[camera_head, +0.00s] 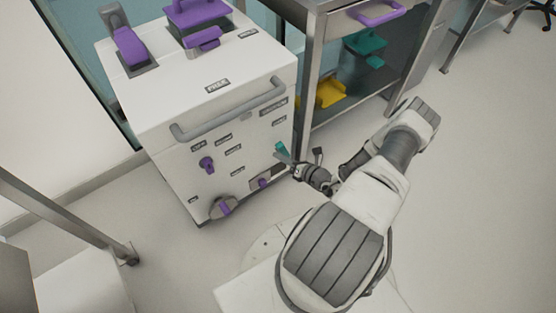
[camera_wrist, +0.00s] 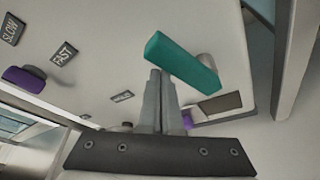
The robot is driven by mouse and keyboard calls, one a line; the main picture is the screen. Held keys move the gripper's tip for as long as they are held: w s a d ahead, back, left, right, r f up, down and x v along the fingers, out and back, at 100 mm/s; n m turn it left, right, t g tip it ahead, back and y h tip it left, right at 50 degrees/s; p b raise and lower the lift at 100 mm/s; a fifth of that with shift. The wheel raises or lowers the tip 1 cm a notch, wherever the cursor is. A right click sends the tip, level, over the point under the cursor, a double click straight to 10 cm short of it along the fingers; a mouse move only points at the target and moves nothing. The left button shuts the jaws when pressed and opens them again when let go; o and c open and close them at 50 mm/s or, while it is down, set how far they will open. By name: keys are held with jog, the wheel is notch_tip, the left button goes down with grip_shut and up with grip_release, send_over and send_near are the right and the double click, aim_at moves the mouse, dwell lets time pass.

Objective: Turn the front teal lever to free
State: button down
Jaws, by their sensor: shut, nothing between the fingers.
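The teal lever (camera_head: 281,148) is on the front face of the white machine (camera_head: 165,135), near its right edge. In the wrist view the teal lever (camera_wrist: 183,63) is a bar slanting down to the right, just beyond my fingertips. My gripper (camera_head: 284,156) is at the lever in the head view. In the wrist view my gripper (camera_wrist: 160,74) has its two grey fingers together, with nothing between them. The fingertips overlap the lever's lower edge in the picture; I cannot tell whether they touch it. The label by the lever is too small to read.
The machine front also carries a grey handle bar (camera_head: 228,108), a purple knob (camera_head: 207,165) and a purple dial (camera_head: 223,208). A metal shelf unit (camera_head: 312,75) with a yellow item (camera_head: 330,93) stands close on the right.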

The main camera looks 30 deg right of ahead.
jog(key=shift+w+d+r, duration=0.1)
jog(key=shift+d+r, duration=0.2)
jog(key=shift+d, duration=0.3)
jog(key=shift+w+d+r, duration=0.1)
jog(key=shift+d+r, duration=0.2)
jog(key=shift+d, duration=0.3)
